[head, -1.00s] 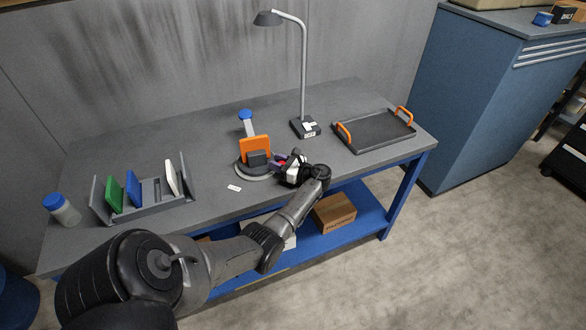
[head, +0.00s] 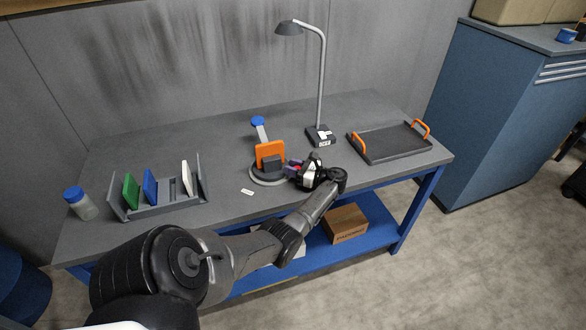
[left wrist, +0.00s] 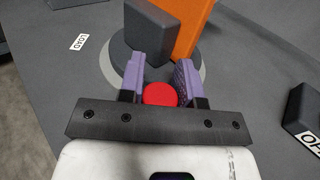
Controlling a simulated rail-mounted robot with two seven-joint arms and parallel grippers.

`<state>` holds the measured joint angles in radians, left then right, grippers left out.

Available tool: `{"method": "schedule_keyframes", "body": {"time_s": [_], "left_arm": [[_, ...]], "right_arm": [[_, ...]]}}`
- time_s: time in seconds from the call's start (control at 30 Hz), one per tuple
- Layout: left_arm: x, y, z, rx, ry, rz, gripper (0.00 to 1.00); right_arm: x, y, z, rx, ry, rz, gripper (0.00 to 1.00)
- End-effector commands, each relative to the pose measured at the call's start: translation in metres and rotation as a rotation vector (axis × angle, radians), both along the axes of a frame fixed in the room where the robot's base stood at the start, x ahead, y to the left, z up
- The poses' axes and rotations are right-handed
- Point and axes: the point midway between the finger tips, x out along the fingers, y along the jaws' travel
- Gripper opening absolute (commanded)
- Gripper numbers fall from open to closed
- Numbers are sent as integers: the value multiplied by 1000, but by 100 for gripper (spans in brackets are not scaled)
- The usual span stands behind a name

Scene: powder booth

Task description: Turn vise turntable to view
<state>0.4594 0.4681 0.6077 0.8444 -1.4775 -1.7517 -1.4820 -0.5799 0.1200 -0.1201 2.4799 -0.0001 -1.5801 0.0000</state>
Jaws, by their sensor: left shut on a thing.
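The vise turntable (head: 268,181) is a round grey disc near the table's front edge. A dark vise block (head: 272,163) stands on it with an upright orange plate (head: 270,149). My left gripper (head: 291,168) reaches in from the right side of the turntable. In the left wrist view its purple fingers (left wrist: 166,66) are shut on a round red knob (left wrist: 160,94) in front of the dark vise block (left wrist: 147,32). The fingers hide part of the block and disc. My right gripper is not in view.
A small LOAD label (head: 247,192) lies left of the turntable. A rack (head: 150,211) with green, blue and white plates and a blue-capped jar (head: 82,203) stand farther left. A lamp (head: 320,134) and an orange-handled tray (head: 392,146) are to the right.

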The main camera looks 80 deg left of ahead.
Motion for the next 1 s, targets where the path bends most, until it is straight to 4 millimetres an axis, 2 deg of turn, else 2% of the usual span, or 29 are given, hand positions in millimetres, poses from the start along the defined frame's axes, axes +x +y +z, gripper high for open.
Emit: {"method": "schedule_keyframes", "body": {"time_s": [0.03, 0.27, 0.57, 0.77, 1.0], "left_arm": [[0, 0, -2, -4, -1, -3, 34], [0, 0, -2, -3, 0, -2, 55], [3, -2, -1, -3, 0, -2, 55], [25, -18, -1, -3, -3, -3, 55], [64, -47, -2, -5, -2, -3, 55]], "right_arm": [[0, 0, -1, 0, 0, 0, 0], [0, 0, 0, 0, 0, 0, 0], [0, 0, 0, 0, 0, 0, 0], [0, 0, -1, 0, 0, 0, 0], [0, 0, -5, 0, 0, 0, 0]]}}
